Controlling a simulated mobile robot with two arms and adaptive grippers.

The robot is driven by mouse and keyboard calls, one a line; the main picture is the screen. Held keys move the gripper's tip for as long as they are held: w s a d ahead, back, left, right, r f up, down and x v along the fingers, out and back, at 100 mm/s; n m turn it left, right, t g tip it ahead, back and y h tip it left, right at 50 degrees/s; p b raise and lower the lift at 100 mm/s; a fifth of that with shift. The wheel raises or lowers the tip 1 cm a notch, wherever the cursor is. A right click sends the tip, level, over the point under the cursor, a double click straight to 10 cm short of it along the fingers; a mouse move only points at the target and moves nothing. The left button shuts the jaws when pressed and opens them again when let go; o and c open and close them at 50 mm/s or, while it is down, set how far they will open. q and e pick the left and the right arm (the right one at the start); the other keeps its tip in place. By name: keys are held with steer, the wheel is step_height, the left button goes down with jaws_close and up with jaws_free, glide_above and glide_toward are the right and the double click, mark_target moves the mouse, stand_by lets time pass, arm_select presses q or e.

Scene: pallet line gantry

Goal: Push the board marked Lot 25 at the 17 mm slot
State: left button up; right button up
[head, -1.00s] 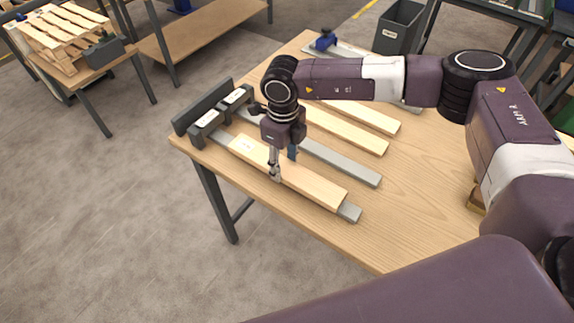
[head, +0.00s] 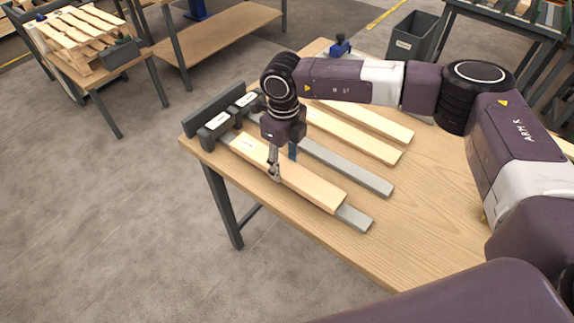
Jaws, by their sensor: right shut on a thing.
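A pale wooden board (head: 315,186) with a small white label lies along the near grey rail (head: 356,217) on the table. The label is too small to read. My right gripper (head: 276,170) is shut on this board near its middle. The board's left end is at the near dark slot block (head: 213,137); the arm does not hide it, but I cannot tell how deep it sits. A second dark slot block (head: 242,110) stands behind, at the far grey rail (head: 360,175). Both blocks carry white labels I cannot read. My left gripper is not in view.
Two more pale boards (head: 370,140) lie behind on the wooden table (head: 420,220), partly under my right arm. A dark upright plate (head: 212,108) backs the slot blocks. A grey bin (head: 412,40) and a pallet stand (head: 85,45) are beyond the table.

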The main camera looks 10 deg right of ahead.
steer(key=shift+w+a+f+b, duration=0.1)
steer(key=shift+w+a+b, duration=0.65)
steer(key=shift+w, duration=0.2)
steer(key=shift+w+a+b, duration=0.75)
steer(key=shift+w, duration=0.2)
steer(key=shift+s+d, duration=0.15)
stand_by(0.4)
steer(key=shift+s+d, duration=0.3)
steer(key=shift+s, duration=0.05)
steer(key=shift+f, duration=0.15)
stand_by(1.1)
steer(key=shift+s+d, duration=0.1)
steer(key=shift+s+d, duration=0.65)
steer(key=shift+s, duration=0.2)
